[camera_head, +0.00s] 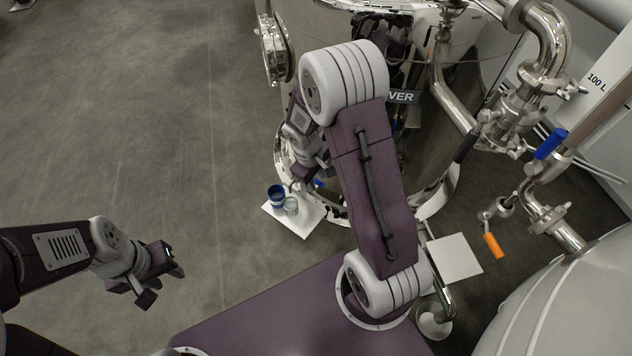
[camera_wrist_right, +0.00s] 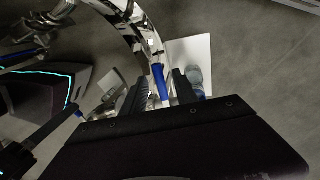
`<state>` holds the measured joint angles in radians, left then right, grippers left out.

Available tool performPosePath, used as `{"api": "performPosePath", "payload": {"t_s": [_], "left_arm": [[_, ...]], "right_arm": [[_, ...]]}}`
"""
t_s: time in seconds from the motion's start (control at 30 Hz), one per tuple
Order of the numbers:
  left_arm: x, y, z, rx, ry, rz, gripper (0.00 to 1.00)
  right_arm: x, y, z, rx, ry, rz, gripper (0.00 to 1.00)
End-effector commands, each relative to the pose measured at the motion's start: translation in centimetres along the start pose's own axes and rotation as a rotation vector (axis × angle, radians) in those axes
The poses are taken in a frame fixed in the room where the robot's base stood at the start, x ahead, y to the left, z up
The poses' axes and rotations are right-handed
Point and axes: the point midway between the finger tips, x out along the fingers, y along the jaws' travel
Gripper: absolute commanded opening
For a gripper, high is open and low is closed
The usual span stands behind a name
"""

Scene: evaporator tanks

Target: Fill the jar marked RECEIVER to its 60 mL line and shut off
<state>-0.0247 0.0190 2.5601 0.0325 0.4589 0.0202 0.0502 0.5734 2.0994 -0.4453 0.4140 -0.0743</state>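A clear jar (camera_head: 291,206) and a dark blue cup (camera_head: 277,194) stand side by side on a white board (camera_head: 294,230) at the foot of the steel tank. No marks on the jar are readable, and I cannot tell its fill level. It also shows in the right wrist view (camera_wrist_right: 195,74). My right gripper (camera_head: 316,180) is low beside the tank, just above the board. In the right wrist view its fingers (camera_wrist_right: 160,92) are apart, with a blue handle (camera_wrist_right: 158,76) between them and gaps either side. My left gripper (camera_head: 160,285) is open and empty over the floor.
The steel tank (camera_head: 300,30) carries a sign (camera_head: 403,97) ending in "VER", partly hidden by my right arm. At right are pipes with a blue-handled valve (camera_head: 551,143) and an orange-handled valve (camera_head: 494,246). A second white board (camera_head: 455,258) lies on the floor. Open floor lies left.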

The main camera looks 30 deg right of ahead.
Motion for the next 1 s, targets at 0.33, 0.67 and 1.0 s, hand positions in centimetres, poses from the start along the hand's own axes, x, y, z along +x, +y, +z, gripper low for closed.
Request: {"api": "performPosePath", "payload": {"t_s": [0.33,0.67,1.0], "left_arm": [[-0.15,0.00,-0.02,0.000,0.000,0.000,0.36],[-0.14,0.00,-0.02,0.000,0.000,0.000,0.36],[-0.14,0.00,-0.02,0.000,0.000,0.000,0.36]], "right_arm": [[-0.16,0.02,0.00,0.000,0.000,0.000,0.00],[-0.16,0.02,0.00,0.000,0.000,0.000,0.00],[-0.16,0.02,0.01,0.000,0.000,0.000,0.00]]}}
